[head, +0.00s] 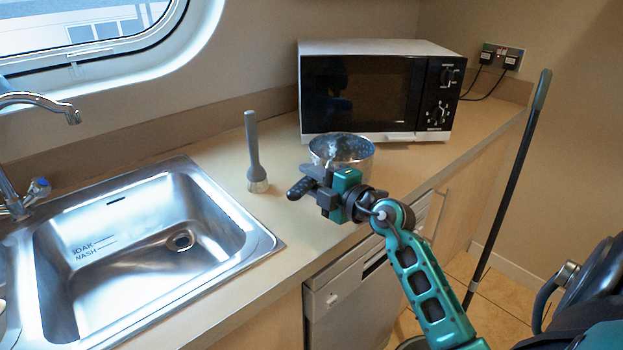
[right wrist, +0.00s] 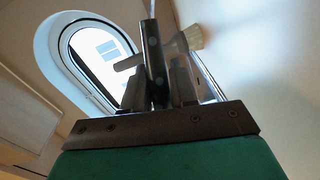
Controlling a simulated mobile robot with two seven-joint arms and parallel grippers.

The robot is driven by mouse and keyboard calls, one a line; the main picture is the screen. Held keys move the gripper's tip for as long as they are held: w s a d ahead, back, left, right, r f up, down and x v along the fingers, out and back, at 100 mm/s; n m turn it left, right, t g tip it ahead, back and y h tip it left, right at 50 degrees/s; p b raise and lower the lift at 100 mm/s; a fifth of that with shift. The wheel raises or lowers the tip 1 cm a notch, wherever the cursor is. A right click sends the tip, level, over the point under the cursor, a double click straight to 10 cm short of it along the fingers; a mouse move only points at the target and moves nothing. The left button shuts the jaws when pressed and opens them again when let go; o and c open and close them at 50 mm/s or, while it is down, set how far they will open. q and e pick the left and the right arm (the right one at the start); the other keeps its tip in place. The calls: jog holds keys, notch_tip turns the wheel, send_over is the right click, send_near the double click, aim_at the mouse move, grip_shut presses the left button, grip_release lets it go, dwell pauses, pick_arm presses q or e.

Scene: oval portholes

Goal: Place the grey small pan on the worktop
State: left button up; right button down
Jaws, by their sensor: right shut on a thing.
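The grey small pan (head: 342,146) is in front of the microwave, over or on the worktop (head: 215,157). Its speckled inside shows through the open top, and it looks upright. My right gripper (head: 322,186) is at the pan's near side, shut on its dark handle, whose end (head: 301,189) sticks out to the left. In the right wrist view the black riveted handle (right wrist: 155,65) stands between the two fingers (right wrist: 158,90). The gripper hides the pan's lower part, so I cannot tell whether its base touches the worktop. My left gripper is not in view.
A grey brush (head: 255,150) stands bristles-down left of the pan; its bristles (right wrist: 195,37) also show in the wrist view. The microwave (head: 375,90) is behind the pan. A steel sink (head: 140,240) lies left. Worktop between sink and pan is mostly clear.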

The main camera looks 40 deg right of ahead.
jog(key=c, duration=0.9)
grip_release()
jog(key=shift+r, duration=0.2)
jog(key=s+d, duration=0.1)
jog(key=s, duration=1.1)
jog(key=shift+r, duration=0.35)
jog(key=shift+d, duration=0.1)
